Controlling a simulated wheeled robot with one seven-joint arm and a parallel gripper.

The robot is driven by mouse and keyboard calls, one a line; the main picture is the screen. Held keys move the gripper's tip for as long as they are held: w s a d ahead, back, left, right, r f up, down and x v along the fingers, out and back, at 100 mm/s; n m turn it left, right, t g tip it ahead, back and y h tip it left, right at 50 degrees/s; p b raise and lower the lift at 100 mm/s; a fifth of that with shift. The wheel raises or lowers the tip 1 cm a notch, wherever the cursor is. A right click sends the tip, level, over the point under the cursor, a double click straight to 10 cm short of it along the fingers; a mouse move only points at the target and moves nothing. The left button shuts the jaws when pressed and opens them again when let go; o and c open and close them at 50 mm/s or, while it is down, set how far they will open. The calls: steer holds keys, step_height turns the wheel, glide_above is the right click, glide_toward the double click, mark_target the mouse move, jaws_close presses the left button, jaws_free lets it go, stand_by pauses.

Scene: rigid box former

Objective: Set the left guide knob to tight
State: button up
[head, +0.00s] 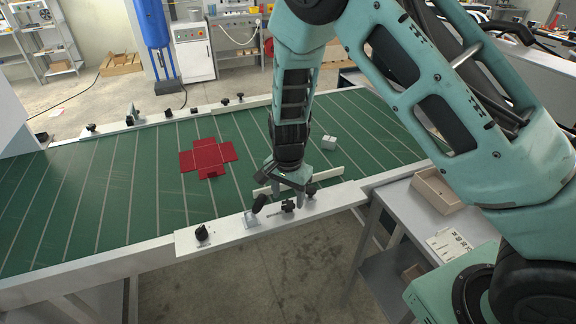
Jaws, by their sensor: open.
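A white near-side rail (226,228) runs along the front of the green table and carries several black knobs. One knob (202,232) stands alone at the rail's left end. Another knob (288,206) sits by a slot in the rail, just under my gripper, and a third knob (311,190) is to its right. My gripper (281,202) points down over the rail with its jaws open. It is close to the middle knob, but I cannot tell whether it touches it. A pale guide bar (326,176) lies behind it, partly hidden by my gripper. Knob settings are too small to read.
A red cross-shaped box blank (207,158) lies flat on the green table (110,200). A small pale block (328,142) sits right of my arm. The far rail (165,116) carries more black knobs. A side table with an open tan box (438,190) stands at right.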

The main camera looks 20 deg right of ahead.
mark_target(288, 204)
step_height(288, 204, up, 15)
steer(key=b, duration=0.2)
steer(key=shift+r, duration=0.2)
steer(key=s+a+n+b, duration=0.2)
steer(key=s+a+n, duration=0.1)
steer(key=s+n, duration=0.6)
steer(key=s+a+f+n+b, duration=0.1)
steer(key=s+n, duration=0.8)
steer(key=s, duration=0.9)
steer(key=shift+s+a+y+b, duration=0.3)
steer(key=shift+a+b, duration=0.35)
steer(key=shift+a, duration=0.5)
